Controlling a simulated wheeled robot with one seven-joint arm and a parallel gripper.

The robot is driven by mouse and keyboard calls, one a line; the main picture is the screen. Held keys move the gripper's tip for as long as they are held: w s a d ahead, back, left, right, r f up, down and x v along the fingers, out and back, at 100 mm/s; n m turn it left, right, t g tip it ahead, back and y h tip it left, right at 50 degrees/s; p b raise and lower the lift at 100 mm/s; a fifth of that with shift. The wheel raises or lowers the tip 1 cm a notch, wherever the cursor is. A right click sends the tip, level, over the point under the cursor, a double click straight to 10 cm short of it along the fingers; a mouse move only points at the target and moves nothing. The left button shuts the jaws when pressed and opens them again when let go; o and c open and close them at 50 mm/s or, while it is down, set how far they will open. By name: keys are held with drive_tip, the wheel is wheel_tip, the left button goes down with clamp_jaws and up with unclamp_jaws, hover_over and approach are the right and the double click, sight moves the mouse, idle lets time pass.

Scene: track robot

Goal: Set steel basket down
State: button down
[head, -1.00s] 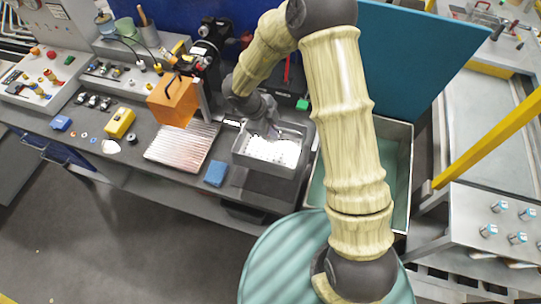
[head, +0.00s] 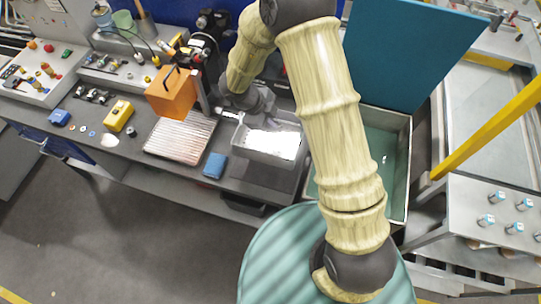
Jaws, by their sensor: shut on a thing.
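The steel basket (head: 266,157) is a grey rectangular open container with a bright white inside. It is over the right end of the workbench, in the middle of the head view. My gripper (head: 247,115) is at its far left rim and is shut on it. The fingertips are small and partly hidden by the wrist. Whether the basket's underside touches the surface below cannot be told.
A ribbed metal plate (head: 180,138), an orange block (head: 172,94) and a blue block (head: 214,165) are left of the basket. A steel tank (head: 397,168) with a raised blue lid (head: 407,55) is to the right. A yellow rail (head: 490,125) stands farther right.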

sight(272, 140)
drive_tip(key=f, duration=0.2)
drive_tip(key=f+p, duration=0.1)
drive_tip(key=f, duration=0.2)
drive_tip(key=shift+w+a+f, duration=0.15)
drive_tip(key=shift+w+f, duration=0.05)
drive_tip(key=shift+f, duration=0.15)
drive_tip(key=shift+s, duration=0.2)
drive_tip(key=shift+d+f, duration=0.1)
drive_tip(key=shift+d, duration=0.1)
drive_tip(key=shift+f, duration=0.25)
drive_tip(key=shift+a+f+p, duration=0.1)
drive_tip(key=shift+f+p, duration=0.5)
drive_tip(key=shift+f, duration=1.15)
drive_tip(key=shift+f, duration=0.15)
drive_tip(key=c, duration=1.5)
unclamp_jaws()
drive_tip(key=shift+c, duration=0.2)
